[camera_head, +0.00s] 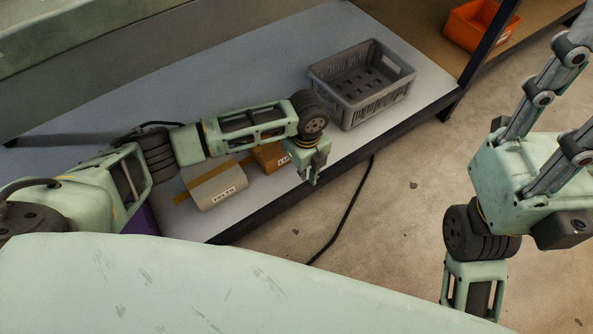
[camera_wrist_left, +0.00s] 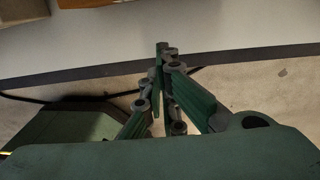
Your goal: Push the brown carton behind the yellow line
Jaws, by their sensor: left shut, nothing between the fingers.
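The brown carton (camera_head: 270,157) sits on the bench near its front edge, partly hidden behind my left arm in the head view. A strip of it shows at the top of the left wrist view (camera_wrist_left: 85,2). My left gripper (camera_head: 312,178) is shut and empty, just right of the brown carton, by the bench's front edge. Its fingers also show in the left wrist view (camera_wrist_left: 161,75). My right gripper (camera_head: 562,105) is at the right, off the bench; its fingertips are outside the picture.
A grey labelled carton (camera_head: 217,186) stands left of the brown one. A purple thing (camera_head: 142,217) is partly hidden by my arm. A grey crate (camera_head: 362,108) stands farther right on the bench (camera_head: 285,60). An orange bin (camera_head: 470,22) is beyond. A dark cable (camera_head: 345,215) hangs to the floor.

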